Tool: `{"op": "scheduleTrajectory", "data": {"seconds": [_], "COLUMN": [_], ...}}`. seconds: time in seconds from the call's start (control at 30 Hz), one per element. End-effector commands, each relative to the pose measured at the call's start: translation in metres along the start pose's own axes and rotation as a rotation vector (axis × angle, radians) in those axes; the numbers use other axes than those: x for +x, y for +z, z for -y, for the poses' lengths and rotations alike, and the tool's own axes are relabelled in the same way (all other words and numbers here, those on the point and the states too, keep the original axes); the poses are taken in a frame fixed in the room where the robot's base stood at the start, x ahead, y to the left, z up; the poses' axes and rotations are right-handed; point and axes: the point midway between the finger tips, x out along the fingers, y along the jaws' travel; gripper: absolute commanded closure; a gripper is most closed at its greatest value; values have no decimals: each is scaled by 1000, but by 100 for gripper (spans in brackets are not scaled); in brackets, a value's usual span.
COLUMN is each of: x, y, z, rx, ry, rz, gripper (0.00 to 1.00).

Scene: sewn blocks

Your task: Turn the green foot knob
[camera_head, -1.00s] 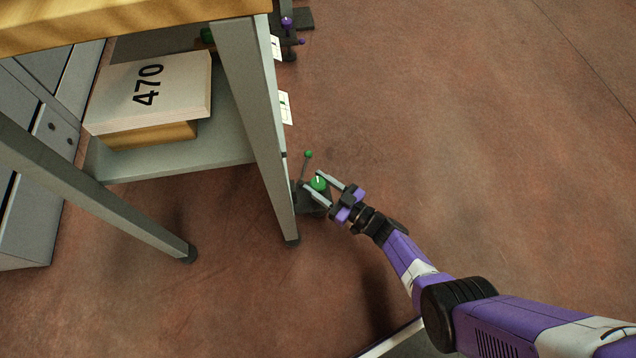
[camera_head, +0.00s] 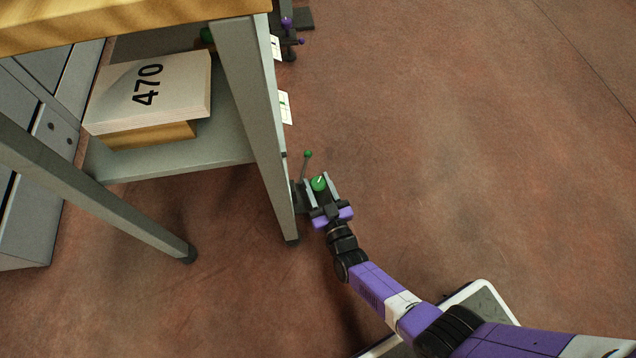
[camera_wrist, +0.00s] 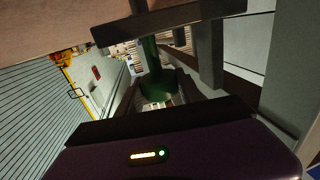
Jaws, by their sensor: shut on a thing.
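The green foot knob (camera_head: 319,184) is a round green knob with a pale pointer line, low beside the table leg. My gripper (camera_head: 319,187) is shut on it, with one finger on each side. In the head view the pale line slants up and to the right. In the wrist view the green knob (camera_wrist: 155,85) and its stem show between the dark fingers. The dark mount under the knob is partly hidden by my gripper.
The grey table leg (camera_head: 262,130) stands close to the left of my gripper. A thin lever with a green ball (camera_head: 308,154) rises just behind the knob. A shelf holds a box marked 470 (camera_head: 150,90). The floor to the right (camera_head: 480,150) is clear.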

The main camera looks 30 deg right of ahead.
Motion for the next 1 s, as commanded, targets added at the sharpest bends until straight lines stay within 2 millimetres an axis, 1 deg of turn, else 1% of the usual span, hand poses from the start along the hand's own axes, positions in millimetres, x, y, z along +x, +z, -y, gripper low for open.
{"op": "scheduleTrajectory", "data": {"seconds": [0.03,0.13,0.5,0.73,1.0], "x": [-2,-1,-1,-1,-1], "y": [1,1,0,0,0], "z": [3,4,3,1,0], "rx": [1,0,-2,-2,-1], "ry": [20,72,235,293,315], "rz": [2,1,0,0,-1], "gripper": [97,98,97,97,97]}}
